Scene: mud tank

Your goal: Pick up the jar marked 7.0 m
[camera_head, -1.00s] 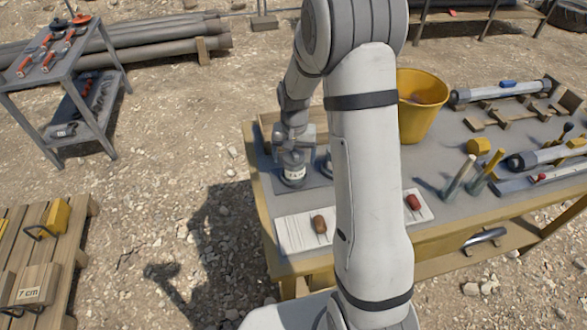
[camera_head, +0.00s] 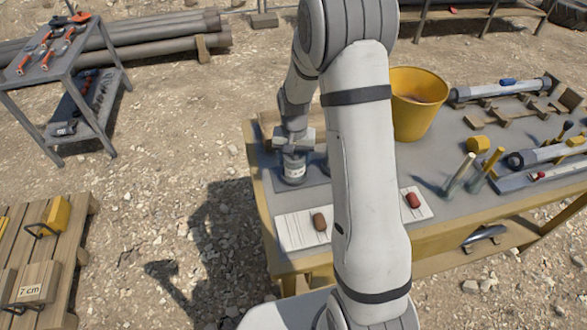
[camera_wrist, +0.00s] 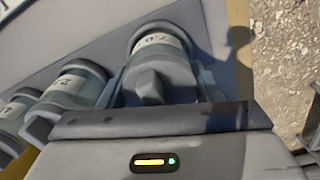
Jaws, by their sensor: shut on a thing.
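The jar marked 7.0 (camera_wrist: 158,42) is grey with a white label band and a blocky lid knob. It sits between the two fingers of my gripper (camera_wrist: 160,88) in the wrist view, and my gripper is shut on it. In the head view the jar (camera_head: 293,169) is upright at the table's left end, below my gripper (camera_head: 294,152). I cannot tell whether its base touches the dark mat. Two similar jars, one marked with a 2 (camera_wrist: 70,86) and one partly cut off (camera_wrist: 20,118), stand to its left in the wrist view. My arm mostly hides them in the head view.
The table (camera_head: 455,237) carries a white sheet (camera_head: 294,232) with a brown-handled item, a yellow bucket (camera_head: 418,105), and tubes at right. A low wooden tray edge (camera_head: 266,132) is behind the jar. Gravel lies beyond the table's left edge.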

